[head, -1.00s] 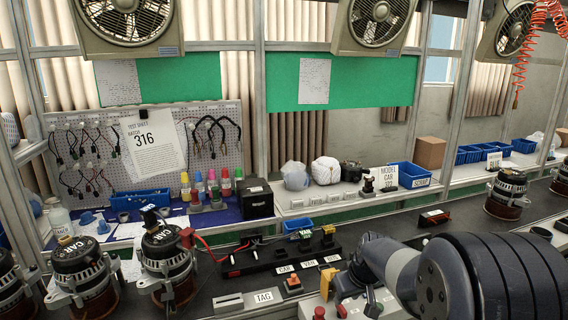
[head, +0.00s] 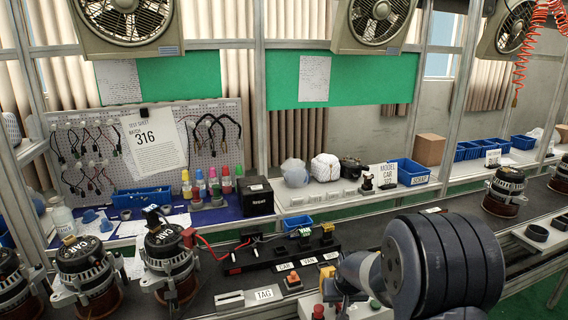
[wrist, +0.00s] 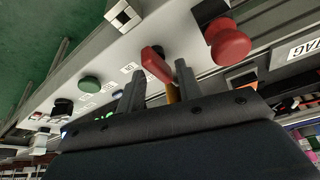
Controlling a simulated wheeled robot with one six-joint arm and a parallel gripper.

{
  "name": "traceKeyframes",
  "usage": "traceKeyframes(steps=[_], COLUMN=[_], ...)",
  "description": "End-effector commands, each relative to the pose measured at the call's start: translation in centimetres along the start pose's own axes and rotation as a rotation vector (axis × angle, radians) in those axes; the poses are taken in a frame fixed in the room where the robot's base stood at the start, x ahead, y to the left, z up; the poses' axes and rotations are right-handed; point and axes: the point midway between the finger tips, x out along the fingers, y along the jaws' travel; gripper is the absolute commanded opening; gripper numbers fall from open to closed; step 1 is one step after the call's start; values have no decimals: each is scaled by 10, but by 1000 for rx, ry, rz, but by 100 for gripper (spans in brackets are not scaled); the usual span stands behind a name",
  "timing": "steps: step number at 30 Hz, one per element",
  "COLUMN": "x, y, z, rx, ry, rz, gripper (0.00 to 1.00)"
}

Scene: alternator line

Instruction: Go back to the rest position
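My gripper (wrist: 159,70) shows in the wrist view with its two dark fingers apart and nothing clearly held between them. A red lever-like part (wrist: 153,60) and a yellow part (wrist: 171,93) show between and beyond the fingers; I cannot tell whether they touch. The fingers point at a light grey control panel (wrist: 75,62) with a red mushroom button (wrist: 229,42) and a green button (wrist: 90,84). In the head view my arm fills the lower right and hides most of the gripper and the panel.
Several alternators (head: 168,250) stand at the left of the bench. A black connector block (head: 262,262) and the TAG plate (head: 264,294) lie left of my arm. Blue bins (head: 408,172) stand on the shelf behind. Another alternator (head: 505,192) is at the right.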

Motion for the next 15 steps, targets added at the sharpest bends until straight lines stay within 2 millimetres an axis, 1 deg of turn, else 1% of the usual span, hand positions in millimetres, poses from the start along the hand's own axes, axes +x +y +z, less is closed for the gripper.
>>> traceKeyframes(steps=[10,11,12,15], x=[1,-3,-13,-29], y=[-1,-1,-1,-2], z=[0,-1,-2,-1], rx=[137,145,144,143], ry=[3,5,7,6], rz=[57,59,59,58], gripper=[34,34,34,34])
